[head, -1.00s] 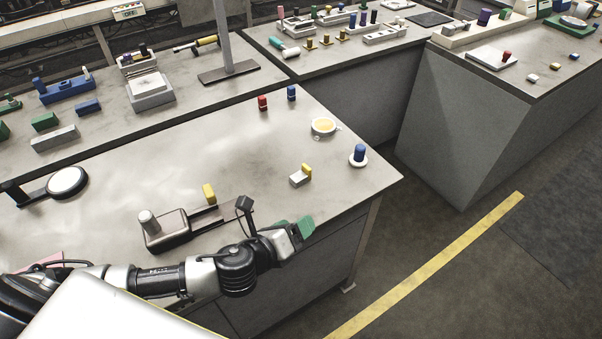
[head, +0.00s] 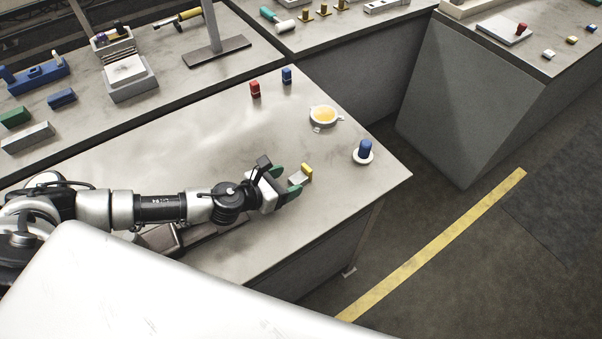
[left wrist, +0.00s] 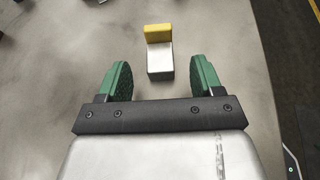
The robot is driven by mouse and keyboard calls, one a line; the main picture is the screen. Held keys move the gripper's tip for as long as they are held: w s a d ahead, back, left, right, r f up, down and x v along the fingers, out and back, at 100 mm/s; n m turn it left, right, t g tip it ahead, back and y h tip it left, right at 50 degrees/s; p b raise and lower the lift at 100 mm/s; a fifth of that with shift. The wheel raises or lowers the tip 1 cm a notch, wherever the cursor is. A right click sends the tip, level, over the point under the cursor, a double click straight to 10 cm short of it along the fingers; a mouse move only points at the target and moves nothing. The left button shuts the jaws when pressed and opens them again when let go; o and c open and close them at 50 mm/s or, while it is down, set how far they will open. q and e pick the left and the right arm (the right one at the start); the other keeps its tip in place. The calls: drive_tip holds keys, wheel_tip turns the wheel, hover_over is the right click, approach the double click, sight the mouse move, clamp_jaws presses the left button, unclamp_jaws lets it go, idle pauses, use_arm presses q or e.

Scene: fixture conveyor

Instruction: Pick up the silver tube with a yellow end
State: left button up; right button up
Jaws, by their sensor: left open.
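The silver tube with a yellow end (head: 301,175) lies on the near table. It looks boxy, with its yellow end pointing away from my gripper in the left wrist view (left wrist: 160,60). My left gripper (head: 287,181) is open, its green fingers just left of the tube in the head view. In the left wrist view, the silver near end sits between the lines of the two fingertips (left wrist: 161,70), with a gap on both sides. The yellow end lies beyond the tips. The fingers hold nothing. My right gripper is not in view.
A blue peg on a white round base (head: 363,158) stands right of the tube, near the table's right edge. A white ring dish with a yellow centre (head: 324,115) is behind. Red (head: 255,89) and blue (head: 287,75) pegs stand farther back. Bare tabletop surrounds the tube.

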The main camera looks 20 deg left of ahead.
sight(305, 172)
use_arm(q)
drive_tip(key=shift+w+d+f, duration=0.1)
drive_tip(key=shift+w+d, duration=0.1)
drive_tip(key=shift+w, duration=0.05)
drive_tip(key=shift+w+d, duration=0.15)
drive_tip(key=shift+w, duration=0.2)
drive_tip(key=p+x, duration=0.1)
drive_tip(key=x, duration=0.3)
drive_tip(key=shift+w+d, duration=0.15)
drive_tip(key=shift+w, duration=0.2)
drive_tip(key=shift+c, duration=0.7)
drive_tip(key=c, duration=0.9)
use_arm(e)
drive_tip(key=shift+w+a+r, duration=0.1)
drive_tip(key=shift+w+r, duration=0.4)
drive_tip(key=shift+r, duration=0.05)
